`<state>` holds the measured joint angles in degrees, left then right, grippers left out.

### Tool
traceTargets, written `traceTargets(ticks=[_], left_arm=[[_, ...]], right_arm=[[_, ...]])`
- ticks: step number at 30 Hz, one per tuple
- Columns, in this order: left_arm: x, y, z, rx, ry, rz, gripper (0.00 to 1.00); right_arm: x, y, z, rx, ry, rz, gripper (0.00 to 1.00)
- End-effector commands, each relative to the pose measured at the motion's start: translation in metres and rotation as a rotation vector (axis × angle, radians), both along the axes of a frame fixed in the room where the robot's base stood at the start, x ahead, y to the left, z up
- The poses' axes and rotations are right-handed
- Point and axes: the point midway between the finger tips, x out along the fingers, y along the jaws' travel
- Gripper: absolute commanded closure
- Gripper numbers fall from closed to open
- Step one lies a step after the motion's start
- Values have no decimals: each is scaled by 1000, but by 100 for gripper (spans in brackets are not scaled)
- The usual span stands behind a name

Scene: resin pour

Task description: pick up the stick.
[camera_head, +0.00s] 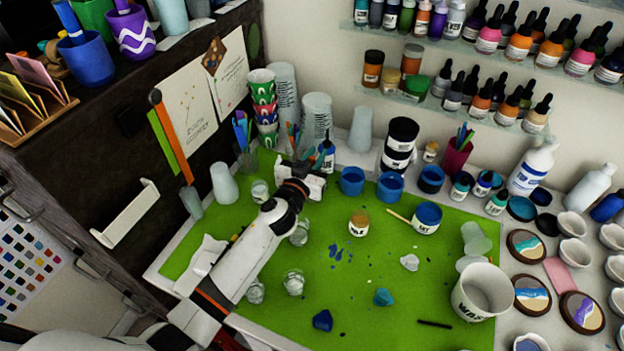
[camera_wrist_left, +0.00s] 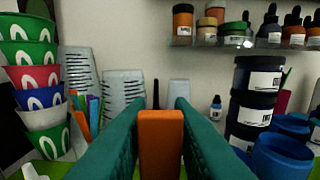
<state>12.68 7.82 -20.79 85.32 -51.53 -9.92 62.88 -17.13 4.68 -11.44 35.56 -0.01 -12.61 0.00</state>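A pale wooden stick (camera_head: 400,216) lies with one end against a small blue-topped, white-labelled cup (camera_head: 427,218) on the green mat. My left gripper (camera_head: 316,163) reaches over the mat's back edge, to the left of and behind that stick, well apart from it. In the left wrist view its teal fingers (camera_wrist_left: 163,103) stand apart at the tips, with wall and a dark thin shape showing between them. An orange block (camera_wrist_left: 160,145) shows low between the fingers; I cannot tell whether it is part of the gripper. The wooden stick is not visible there. My right gripper is not in view.
Stacked colored cups (camera_head: 263,100) and clear measuring cups (camera_head: 316,115) stand behind my left gripper. Black jars (camera_head: 401,140) and blue cups (camera_head: 351,181) stand to its right. A large white bucket (camera_head: 481,293) stands at the green mat's (camera_head: 350,310) right side.

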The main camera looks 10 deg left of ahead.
Motion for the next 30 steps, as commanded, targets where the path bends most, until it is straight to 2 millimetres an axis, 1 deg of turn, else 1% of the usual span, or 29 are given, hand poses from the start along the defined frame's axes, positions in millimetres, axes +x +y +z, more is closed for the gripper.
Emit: traceTargets(ticks=[1, 3, 10, 13, 16, 18, 24, 27, 30], left_arm=[[0, 0, 0, 0, 0, 0, 89], [0, 0, 0, 0, 0, 0, 100], [0, 0, 0, 0, 0, 0, 100], [0, 0, 5, 1, -1, 0, 100], [0, 1, 19, 2, -5, 0, 100], [0, 1, 33, 2, -4, -2, 100], [0, 1, 72, 2, -6, 0, 100], [0, 0, 86, 0, -3, 0, 100], [0, 1, 96, 2, -5, -1, 100]], right_arm=[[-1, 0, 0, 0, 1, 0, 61], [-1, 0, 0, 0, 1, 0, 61], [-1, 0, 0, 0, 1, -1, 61], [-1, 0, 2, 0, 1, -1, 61], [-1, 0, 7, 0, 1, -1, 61], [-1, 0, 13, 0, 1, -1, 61], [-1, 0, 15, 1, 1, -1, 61], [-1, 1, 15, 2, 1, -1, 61], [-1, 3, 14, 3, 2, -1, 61]])
